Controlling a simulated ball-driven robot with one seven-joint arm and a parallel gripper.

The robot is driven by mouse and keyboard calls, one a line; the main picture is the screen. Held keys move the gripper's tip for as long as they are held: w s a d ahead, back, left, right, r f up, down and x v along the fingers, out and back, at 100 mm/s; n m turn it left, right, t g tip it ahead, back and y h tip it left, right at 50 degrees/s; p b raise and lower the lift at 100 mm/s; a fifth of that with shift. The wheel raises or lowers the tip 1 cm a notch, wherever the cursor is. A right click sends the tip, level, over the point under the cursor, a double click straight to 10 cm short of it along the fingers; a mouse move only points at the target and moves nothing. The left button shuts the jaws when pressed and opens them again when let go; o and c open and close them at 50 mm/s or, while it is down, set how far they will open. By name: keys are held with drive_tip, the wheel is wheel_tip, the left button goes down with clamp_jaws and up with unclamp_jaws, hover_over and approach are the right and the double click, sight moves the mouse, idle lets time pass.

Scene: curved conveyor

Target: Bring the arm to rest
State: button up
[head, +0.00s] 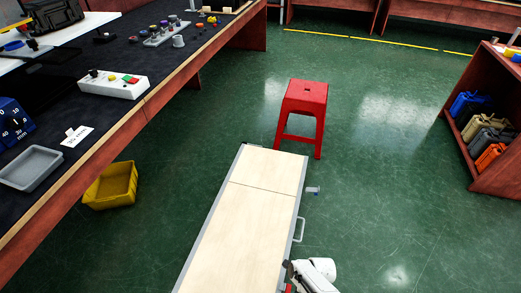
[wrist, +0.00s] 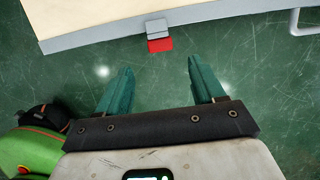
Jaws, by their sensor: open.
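My gripper (wrist: 161,88) shows in the wrist view with its two teal fingers spread wide apart. Nothing is between the fingers, and green floor shows behind them. The edge of a pale wooden board (wrist: 90,12) lies beyond the fingertips at the top of the wrist view. In the head view my white arm shows at the bottom, beside the right edge of the long pale board (head: 245,225). The fingers cannot be made out in the head view.
A red stool (head: 304,98) stands at the board's far end. A dark-topped workbench (head: 120,75) runs along the left, with a yellow bin (head: 111,188) on the floor beside it. A wooden shelf (head: 457,137) with cases stands at right.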

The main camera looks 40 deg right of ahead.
drive_tip(key=s+a+r+n+p, duration=0.1)
drive_tip(key=s+r+n, duration=0.2)
drive_tip(key=r+n, duration=0.6)
drive_tip(key=s+a+r+n+h+p, duration=0.1)
drive_tip(key=s+r+n+p, duration=0.1)
drive_tip(key=r+n, duration=0.7)
drive_tip(key=s+a+r+n+g+h+p, duration=0.1)
drive_tip(key=s+r+n, duration=0.3)
drive_tip(key=r+n, duration=0.6)
wheel_tip(320, 180, up, 12)
drive_tip(key=shift+s+f+p, duration=0.2)
drive_tip(key=shift+s+p, duration=0.05)
drive_tip(key=shift+p, duration=0.1)
